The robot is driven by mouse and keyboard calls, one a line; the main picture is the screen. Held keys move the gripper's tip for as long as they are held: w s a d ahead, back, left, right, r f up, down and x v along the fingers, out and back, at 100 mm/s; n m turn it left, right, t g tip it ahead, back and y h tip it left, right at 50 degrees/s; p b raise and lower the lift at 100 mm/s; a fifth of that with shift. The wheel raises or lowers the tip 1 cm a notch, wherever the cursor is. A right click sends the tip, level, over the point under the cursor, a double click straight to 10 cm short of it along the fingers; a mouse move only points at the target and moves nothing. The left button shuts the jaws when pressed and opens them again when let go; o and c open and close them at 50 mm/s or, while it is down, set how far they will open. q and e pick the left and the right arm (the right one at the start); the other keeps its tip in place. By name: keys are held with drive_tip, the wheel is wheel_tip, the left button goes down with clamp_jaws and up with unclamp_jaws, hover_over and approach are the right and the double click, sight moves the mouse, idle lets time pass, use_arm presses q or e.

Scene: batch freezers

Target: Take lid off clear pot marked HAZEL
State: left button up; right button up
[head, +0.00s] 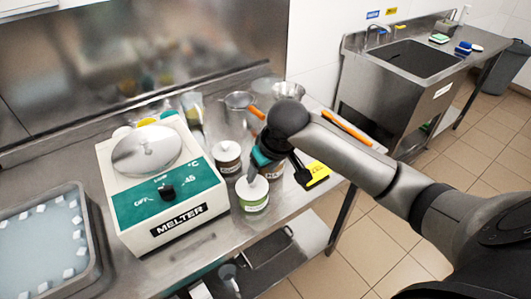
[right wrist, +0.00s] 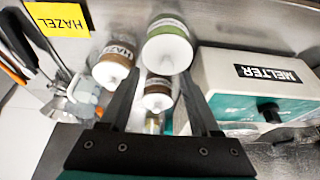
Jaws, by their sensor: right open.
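The clear pot marked HAZEL (right wrist: 113,62) has brown contents and a white lid (right wrist: 108,72), which is on it. In the head view this pot (head: 273,172) is partly hidden behind my right gripper (head: 260,163). In the right wrist view my right gripper (right wrist: 160,88) is open, with nothing held between its fingers. One finger passes close beside the HAZEL pot; whether it touches cannot be told. A green pot (head: 252,195) and another brown pot (head: 228,157) stand close by, both with white lids. My left gripper is not in view.
The white melter (head: 160,190) stands left of the pots, with a tray of pale blue liquid (head: 45,240) beyond it. A yellow HAZEL card (right wrist: 58,18) lies by the bench edge. A sieve (head: 240,101) and metal cup (head: 288,90) are behind. The sink (head: 415,60) is farther right.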

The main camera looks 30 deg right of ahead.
drive_tip(key=w+d+r+m+h, duration=0.1)
drive_tip(key=w+d+r+m, duration=0.2)
drive_tip(key=w+d+r, duration=0.35)
drive_tip(key=x, duration=0.4)
drive_tip(key=d+b+x, duration=0.1)
drive_tip(key=x, duration=0.1)
drive_tip(key=shift+f, duration=0.35)
drive_tip(key=shift+s+b+x, duration=0.2)
drive_tip(key=shift+b+x, duration=0.35)
drive_tip(key=shift+x, duration=2.1)
drive_tip(key=shift+d, duration=0.15)
drive_tip(key=shift+c, duration=0.2)
clamp_jaws()
